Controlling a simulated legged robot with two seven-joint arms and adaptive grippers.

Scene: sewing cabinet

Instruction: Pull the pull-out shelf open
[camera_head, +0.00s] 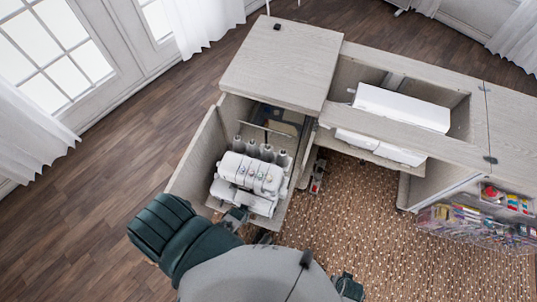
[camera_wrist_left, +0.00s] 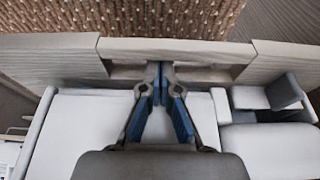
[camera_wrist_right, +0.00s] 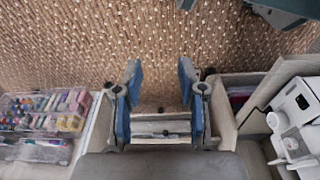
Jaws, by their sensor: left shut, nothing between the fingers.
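The pull-out shelf (camera_head: 283,214) is a pale wood board at the open left side of the cabinet, with a white sewing machine (camera_head: 250,178) standing on it. In the left wrist view its pale wooden front edge (camera_wrist_left: 60,42) runs across the top, with a recessed slot in the middle. My left gripper (camera_wrist_left: 160,68) is shut and empty, its blue-padded fingertips at that slot; I cannot tell whether they touch the wood. My right gripper (camera_wrist_right: 160,72) is open and empty above the patterned rug, apart from the shelf.
The cabinet top (camera_head: 280,62) and a white machine (camera_head: 400,107) in the cabinet opening lie beyond. A clear organizer (camera_head: 475,225) with colored supplies hangs at the right and also shows in the right wrist view (camera_wrist_right: 40,125). The rug (camera_head: 350,220) area is mostly open.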

